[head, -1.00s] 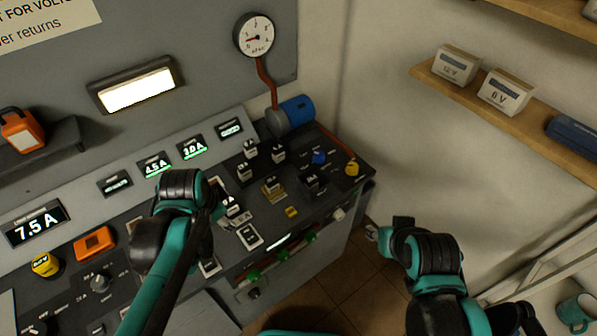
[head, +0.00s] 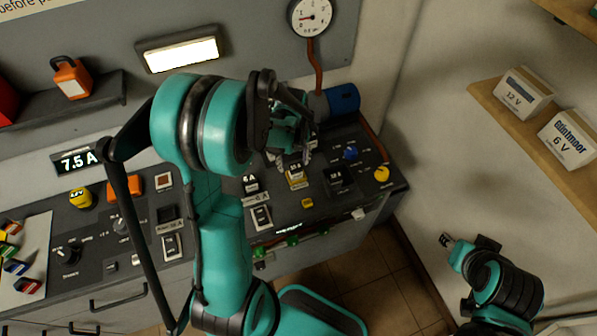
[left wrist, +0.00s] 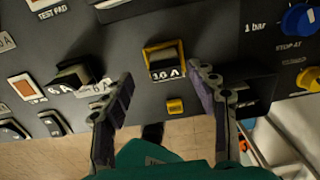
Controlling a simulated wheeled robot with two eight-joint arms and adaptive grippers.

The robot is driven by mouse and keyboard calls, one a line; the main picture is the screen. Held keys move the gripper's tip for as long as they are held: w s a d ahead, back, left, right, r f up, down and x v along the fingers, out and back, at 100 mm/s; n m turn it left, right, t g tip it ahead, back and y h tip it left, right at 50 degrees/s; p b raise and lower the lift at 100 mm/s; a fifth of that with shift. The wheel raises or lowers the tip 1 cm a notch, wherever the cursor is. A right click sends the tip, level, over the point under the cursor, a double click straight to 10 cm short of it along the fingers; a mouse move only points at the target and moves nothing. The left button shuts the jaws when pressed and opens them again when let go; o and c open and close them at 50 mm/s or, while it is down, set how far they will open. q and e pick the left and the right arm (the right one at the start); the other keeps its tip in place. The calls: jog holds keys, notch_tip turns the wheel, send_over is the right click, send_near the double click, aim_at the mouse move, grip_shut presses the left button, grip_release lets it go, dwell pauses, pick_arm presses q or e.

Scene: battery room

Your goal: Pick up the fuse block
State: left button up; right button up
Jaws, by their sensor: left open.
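A fuse block marked 16 A (left wrist: 165,60), dark with a yellow frame around it, sits in the panel (left wrist: 215,25). It also shows in the head view (head: 296,177), just below my left gripper (head: 291,156). In the left wrist view my left gripper (left wrist: 165,88) is open and empty. Its two fingers are apart to either side of the block's lower edge, and no contact shows. A similar dark block marked 6 A (left wrist: 75,76) sits left of it, near the left finger. My right gripper (head: 446,240) hangs over the floor at the right, its jaw opening unclear.
A small yellow piece (head: 307,203) lies below the 16 A block. A shelf with boxes (head: 568,138) is at the right.

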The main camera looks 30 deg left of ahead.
aim_at(295, 165)
pick_arm(q)
jog(key=f, duration=0.1)
jog(key=f+b, duration=0.1)
jog(key=f, duration=0.2)
jog(key=shift+w+d, duration=0.2)
jog(key=shift+w, duration=0.15)
jog(key=shift+f, duration=0.4)
jog(key=shift+r, duration=0.1)
jog(key=shift+c, duration=0.9)
grip_shut()
